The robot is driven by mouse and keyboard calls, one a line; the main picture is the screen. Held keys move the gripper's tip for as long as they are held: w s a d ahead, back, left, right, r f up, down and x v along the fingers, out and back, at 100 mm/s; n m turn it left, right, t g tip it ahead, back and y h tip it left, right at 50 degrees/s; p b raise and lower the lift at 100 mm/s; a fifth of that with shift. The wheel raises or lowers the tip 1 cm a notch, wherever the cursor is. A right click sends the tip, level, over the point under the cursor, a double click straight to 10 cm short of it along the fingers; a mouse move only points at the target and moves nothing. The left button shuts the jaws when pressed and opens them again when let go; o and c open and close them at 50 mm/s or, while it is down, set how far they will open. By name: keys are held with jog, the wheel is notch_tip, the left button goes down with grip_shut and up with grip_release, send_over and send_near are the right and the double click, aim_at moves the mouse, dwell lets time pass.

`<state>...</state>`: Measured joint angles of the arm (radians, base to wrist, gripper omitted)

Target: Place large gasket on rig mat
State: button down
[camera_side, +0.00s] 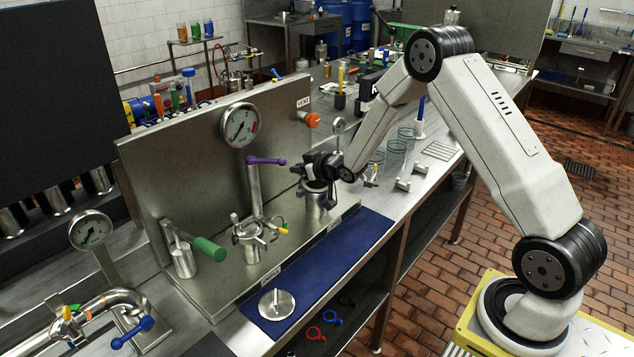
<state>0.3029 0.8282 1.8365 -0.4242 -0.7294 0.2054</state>
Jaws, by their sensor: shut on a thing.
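My gripper (308,178) is over the top of a steel upright port (316,208) on the right part of the steel rig. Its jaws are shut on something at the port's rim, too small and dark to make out. I cannot tell whether that is the large gasket, or whether it touches the port. The blue rig mat (330,260) lies along the front of the rig. A steel disc with a short stem (277,304) lies on its near left end; the rest of the mat is bare.
A clamped port (249,243) with a purple-handled valve (266,160) stands left of my gripper. A gauge (240,125) and an orange knob (313,120) are on the back panel. Glass beakers (396,155) stand right of my wrist. Red and blue rings (331,317) lie on the lower shelf.

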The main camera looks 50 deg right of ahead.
aim_at(320, 184)
jog(key=shift+w+f, duration=0.1)
jog(key=shift+f, duration=0.25)
jog(key=c, duration=0.7)
grip_release()
jog(key=shift+o, duration=0.2)
jog(key=shift+r, duration=0.1)
jog(key=shift+v, duration=3.9)
jog(key=shift+a+r, duration=0.1)
jog(key=shift+a, duration=0.05)
